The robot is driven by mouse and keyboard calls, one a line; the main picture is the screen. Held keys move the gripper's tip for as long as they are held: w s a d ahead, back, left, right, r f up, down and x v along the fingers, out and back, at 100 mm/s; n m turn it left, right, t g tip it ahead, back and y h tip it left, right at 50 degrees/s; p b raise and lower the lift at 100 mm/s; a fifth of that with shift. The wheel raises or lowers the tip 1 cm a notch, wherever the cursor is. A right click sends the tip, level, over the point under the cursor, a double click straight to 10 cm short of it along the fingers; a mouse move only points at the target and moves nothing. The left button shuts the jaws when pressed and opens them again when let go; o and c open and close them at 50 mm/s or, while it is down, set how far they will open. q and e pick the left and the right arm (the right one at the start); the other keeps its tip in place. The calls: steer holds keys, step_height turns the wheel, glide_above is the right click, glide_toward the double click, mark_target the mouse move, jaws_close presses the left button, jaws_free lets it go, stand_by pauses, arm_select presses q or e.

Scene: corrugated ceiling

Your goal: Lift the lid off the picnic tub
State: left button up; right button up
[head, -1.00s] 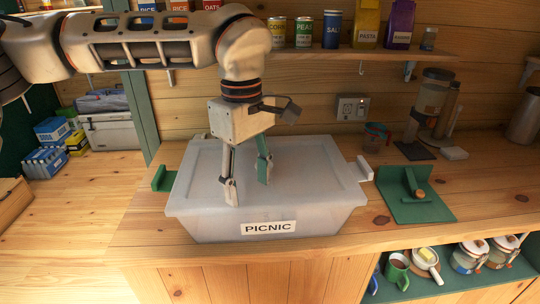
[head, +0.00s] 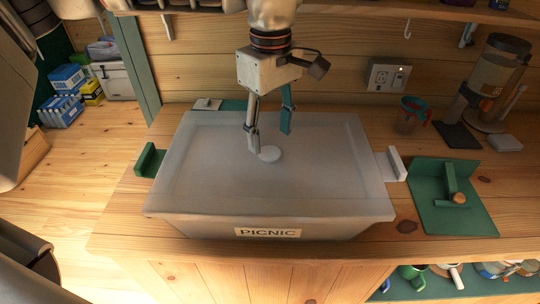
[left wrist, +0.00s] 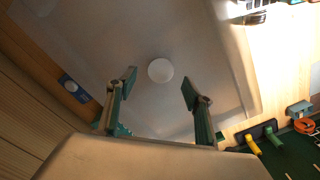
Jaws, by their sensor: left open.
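The picnic tub (head: 215,229) is a translucent grey box with a "PICNIC" label, standing on the wooden counter. Its pale flat lid (head: 200,175) lies on top, with a round white knob (head: 269,153) near the middle. The knob also shows in the left wrist view (left wrist: 160,70), a little beyond the fingertips and between their lines. My left gripper (head: 270,138) is open and empty, pointing down over the lid at the knob. Whether a fingertip touches the lid or knob, I cannot tell. My right gripper is not in view.
A green bracket (head: 149,160) sits left of the tub and a white one (head: 397,164) right of it. A green board with a wooden-knobbed upright (head: 450,195) lies to the right. A shelf (head: 350,18) runs along the wall behind.

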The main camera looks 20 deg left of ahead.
mark_target(270, 152)
arm_select(q)
step_height(270, 152, down, 5)
steer(key=shift+a+r, duration=0.1)
steer(key=shift+r, duration=0.05)
steer(key=c, duration=1.4)
steer(key=shift+o, duration=0.2)
steer(key=shift+r, duration=0.1)
